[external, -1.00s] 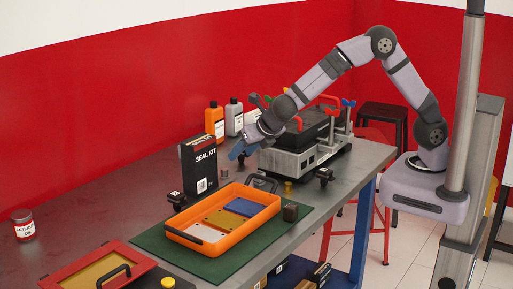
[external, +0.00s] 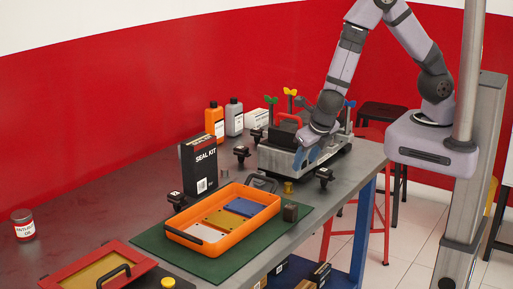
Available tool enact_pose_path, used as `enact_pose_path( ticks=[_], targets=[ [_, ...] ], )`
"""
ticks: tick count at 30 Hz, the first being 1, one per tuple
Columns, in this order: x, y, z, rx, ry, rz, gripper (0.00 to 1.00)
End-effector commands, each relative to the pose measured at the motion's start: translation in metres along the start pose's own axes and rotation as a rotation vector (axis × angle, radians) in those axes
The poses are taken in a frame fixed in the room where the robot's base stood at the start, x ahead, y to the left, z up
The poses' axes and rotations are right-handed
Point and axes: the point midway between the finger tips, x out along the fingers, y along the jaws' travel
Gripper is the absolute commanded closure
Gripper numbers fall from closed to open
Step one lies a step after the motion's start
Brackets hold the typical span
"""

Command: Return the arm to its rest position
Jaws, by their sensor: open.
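My gripper (external: 307,156) points down, its blue fingertips in front of the near side of the engine trainer (external: 278,160). It is open and no object shows between its fingers. I cannot tell whether it touches the trainer. My arm rises from the gripper to a bend at the top edge of the picture, then comes down to its base at the right. The trainer stands at the far end of the grey workbench (external: 75,207), with a red handle (external: 291,119) on its dark block. My forearm and gripper hide part of its right side.
An orange tray (external: 262,222) lies on a green mat. A black seal kit box (external: 199,165) stands behind it. Orange and grey bottles (external: 234,117) stand at the back. Several small black clamps (external: 242,153) surround the trainer. A red-framed tray (external: 95,277) lies at front left.

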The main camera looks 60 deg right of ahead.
Motion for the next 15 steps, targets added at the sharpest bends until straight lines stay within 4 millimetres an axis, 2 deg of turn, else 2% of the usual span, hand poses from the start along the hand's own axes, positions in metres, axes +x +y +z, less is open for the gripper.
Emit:
enact_pose_path(
  ticks=[1,3,8,12,15],
  targets=[
    [-0.008,-0.021,0.0,0.085,0.024,-0.032,0.58],
    [-0.006,-0.047,-0.003,0.273,0.053,-0.081,0.58],
    [0.0,-0.093,-0.007,0.761,0.104,-0.192,0.58],
    [-0.001,-0.131,-0.019,1.276,0.152,-0.309,0.58],
    [-0.004,-0.152,-0.033,1.68,0.191,-0.406,0.58]
  ],
)
